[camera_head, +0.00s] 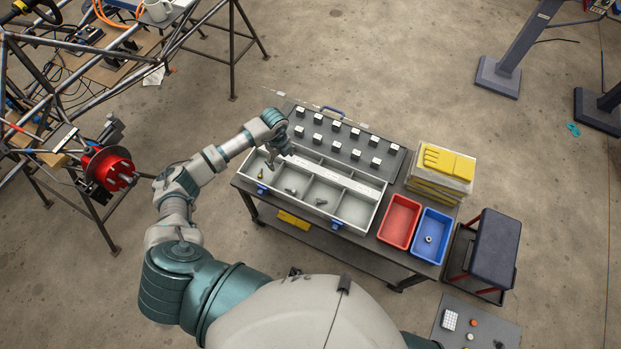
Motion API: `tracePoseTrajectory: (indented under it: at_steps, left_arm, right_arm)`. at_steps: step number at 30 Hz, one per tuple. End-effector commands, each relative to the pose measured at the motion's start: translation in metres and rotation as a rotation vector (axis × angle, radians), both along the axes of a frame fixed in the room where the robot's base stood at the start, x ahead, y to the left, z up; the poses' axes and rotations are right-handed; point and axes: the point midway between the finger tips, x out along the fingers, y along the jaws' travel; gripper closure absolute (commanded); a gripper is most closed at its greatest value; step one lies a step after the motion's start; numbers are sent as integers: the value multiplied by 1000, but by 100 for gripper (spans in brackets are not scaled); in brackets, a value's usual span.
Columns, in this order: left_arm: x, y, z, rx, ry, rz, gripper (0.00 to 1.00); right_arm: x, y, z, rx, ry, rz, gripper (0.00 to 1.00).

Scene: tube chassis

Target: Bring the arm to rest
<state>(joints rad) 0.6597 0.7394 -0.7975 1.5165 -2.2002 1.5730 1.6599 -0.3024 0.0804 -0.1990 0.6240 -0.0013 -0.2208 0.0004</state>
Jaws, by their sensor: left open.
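My left arm comes in from the left and reaches out over the workbench. My left gripper (271,160) is open, small in view, above the left end of the white compartment tray (347,215). I see nothing held in it. Small dark parts lie in the tray's compartments. I cannot tell whether the gripper touches the tray. My right gripper is not in view; only a bit of teal at the bottom edge may be my right arm.
Behind the tray is a grey board (389,164) with rows of small blocks. A red bin (388,232) and a blue bin (418,248) holding a small part stand right of the tray. Yellow items fill a box (462,186). A tube chassis (40,165) stands at left. Floor behind the bench is clear.

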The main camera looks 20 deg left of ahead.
Motion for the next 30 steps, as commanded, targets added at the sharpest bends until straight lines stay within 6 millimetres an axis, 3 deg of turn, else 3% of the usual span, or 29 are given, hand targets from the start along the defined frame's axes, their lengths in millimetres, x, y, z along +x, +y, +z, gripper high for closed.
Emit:
tracePoseTrajectory:
  at_steps: [3, 7, 23, 26, 29, 30]
  left_arm:
    - [1, 1, 20, -1, -2, 1, 23]
    - [1, 1, 31, 0, -1, 0, 23]
    - [0, 0, 34, -3, 0, -1, 23]
    - [-1, -15, 30, -52, -12, -28, 23]
    - [-3, -59, 25, -205, -58, -104, 23]
    - [-5, -86, 24, -299, -89, -145, 23]
  right_arm:
    - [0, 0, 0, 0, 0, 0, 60]
    - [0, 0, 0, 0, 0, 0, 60]
    - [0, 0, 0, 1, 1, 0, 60]
    - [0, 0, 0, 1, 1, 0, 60]
    - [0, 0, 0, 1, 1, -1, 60]
    - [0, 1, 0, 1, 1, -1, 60]
